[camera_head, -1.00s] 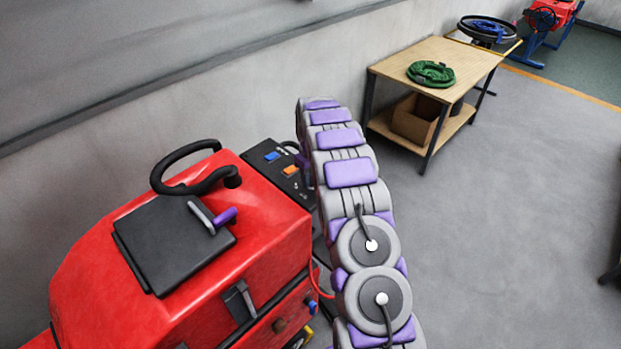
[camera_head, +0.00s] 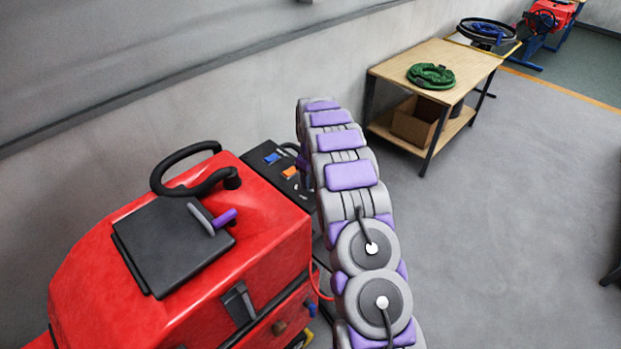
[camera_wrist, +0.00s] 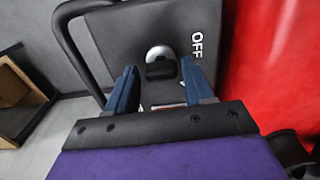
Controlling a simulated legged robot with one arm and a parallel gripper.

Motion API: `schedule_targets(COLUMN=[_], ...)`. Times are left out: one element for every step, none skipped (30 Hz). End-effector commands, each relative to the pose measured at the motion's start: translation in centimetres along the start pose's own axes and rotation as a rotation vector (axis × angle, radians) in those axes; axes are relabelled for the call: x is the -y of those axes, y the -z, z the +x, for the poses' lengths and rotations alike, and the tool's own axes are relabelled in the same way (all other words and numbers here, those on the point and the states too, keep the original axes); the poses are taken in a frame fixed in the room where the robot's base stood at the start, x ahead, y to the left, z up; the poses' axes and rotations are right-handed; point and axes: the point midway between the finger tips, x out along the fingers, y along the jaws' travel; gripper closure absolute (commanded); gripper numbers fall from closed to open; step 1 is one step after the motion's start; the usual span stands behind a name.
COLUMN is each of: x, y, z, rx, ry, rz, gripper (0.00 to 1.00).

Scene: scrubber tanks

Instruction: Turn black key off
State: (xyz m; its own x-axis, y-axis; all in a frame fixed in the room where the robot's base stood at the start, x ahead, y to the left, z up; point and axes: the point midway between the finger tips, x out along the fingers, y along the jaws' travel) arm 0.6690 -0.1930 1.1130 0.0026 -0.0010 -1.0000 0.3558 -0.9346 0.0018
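The black key (camera_wrist: 160,70) sits in a round silver keyhole on a dark panel (camera_wrist: 115,35) in the wrist view. White "OFF" lettering (camera_wrist: 197,45) stands to its right. My gripper (camera_wrist: 160,85) is open, with one blue finger on each side of the key in the picture; I cannot tell whether either touches it. The same control panel (camera_head: 270,160) shows in the head view at the back of the red scrubber (camera_head: 270,225), with a blue and an orange patch. There, my arm hides part of the panel, and the key cannot be made out.
A black bar (camera_wrist: 65,40) curves around the panel's left side in the wrist view. A wooden table (camera_head: 440,55) with a green coiled hose (camera_head: 431,76) stands beyond my arm.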

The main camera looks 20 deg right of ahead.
Motion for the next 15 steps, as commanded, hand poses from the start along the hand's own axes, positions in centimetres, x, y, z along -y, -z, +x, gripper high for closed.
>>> schedule_targets(x=[0.0,0.0,0.0,0.0,0.0,0.0,0.0,0.0,0.0,0.1,0.1,0.0,0.0,0.0,0.0], y=[0.0,0.0,0.0,0.0,0.0,0.0,0.0,0.0,0.0,0.0,0.0,0.0,0.1,0.1,0.1], z=[0.0,0.1,0.1,0.1,0.1,0.1,0.1,0.1,0.1,0.1,0.0,-0.1,-0.3,-0.6,-1.1], rx=[0.0,0.001,0.001,0.001,0.001,0.002,0.002,0.002,0.002,0.002,0.002,0.001,0.001,0.001,0.0], ry=[0.0,0.001,0.001,0.001,0.001,0.001,0.001,0.002,0.002,0.002,0.002,0.001,0.001,0.001,0.0], rz=[0.0,0.0,0.0,0.0,0.0,0.0,0.0,0.0,0.0,0.0,0.0,0.0,0.0,0.0,0.0], gripper=[0.43,0.4,0.36,0.36,0.36,0.36,0.36,0.36,0.36,0.36,0.36,0.36,0.36,0.36,0.36])
